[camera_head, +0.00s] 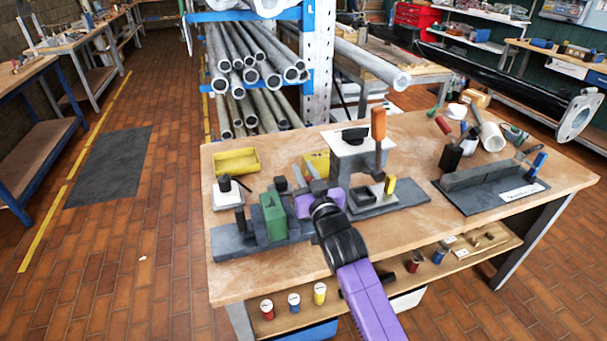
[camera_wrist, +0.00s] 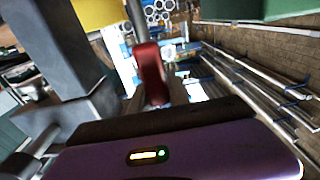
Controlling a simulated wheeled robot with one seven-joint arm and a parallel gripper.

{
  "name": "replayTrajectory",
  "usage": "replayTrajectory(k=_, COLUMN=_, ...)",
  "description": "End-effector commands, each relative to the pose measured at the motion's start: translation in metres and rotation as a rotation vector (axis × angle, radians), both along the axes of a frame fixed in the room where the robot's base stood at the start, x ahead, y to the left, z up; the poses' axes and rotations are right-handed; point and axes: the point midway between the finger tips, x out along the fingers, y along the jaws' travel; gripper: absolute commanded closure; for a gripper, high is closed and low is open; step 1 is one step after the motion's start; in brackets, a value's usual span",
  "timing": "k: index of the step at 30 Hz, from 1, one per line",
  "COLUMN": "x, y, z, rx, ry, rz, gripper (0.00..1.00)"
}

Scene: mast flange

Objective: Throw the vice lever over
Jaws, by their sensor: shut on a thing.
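The vice lever shows in the wrist view as a grey rod with a red grip (camera_wrist: 149,72). My gripper (camera_wrist: 152,92) is shut on the red grip. The vice has a long grey base (camera_head: 238,243) and a green block (camera_head: 272,216), just left of my gripper. The lever's pivot is not clear in either view.
Right of my gripper stands a fixture with an upright orange handle (camera_head: 379,124). A yellow tray (camera_head: 236,162) and a dark-knobbed block (camera_head: 225,190) lie to the left. A grey rail fixture (camera_head: 490,178) sits on the right. The bench's front right (camera_head: 440,222) is bare.

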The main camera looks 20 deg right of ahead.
Motion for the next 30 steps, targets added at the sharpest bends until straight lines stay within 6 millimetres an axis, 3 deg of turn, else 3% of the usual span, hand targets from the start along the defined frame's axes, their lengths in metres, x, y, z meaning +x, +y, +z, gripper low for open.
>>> replayTrajectory(k=6, x=-0.014, y=0.001, z=-0.008, rx=0.0, ry=-0.094, rz=0.001, gripper=1.0)
replayTrajectory(k=30, x=-0.062, y=0.0, z=-0.008, rx=0.0, ry=-0.446, rz=0.001, gripper=1.0)
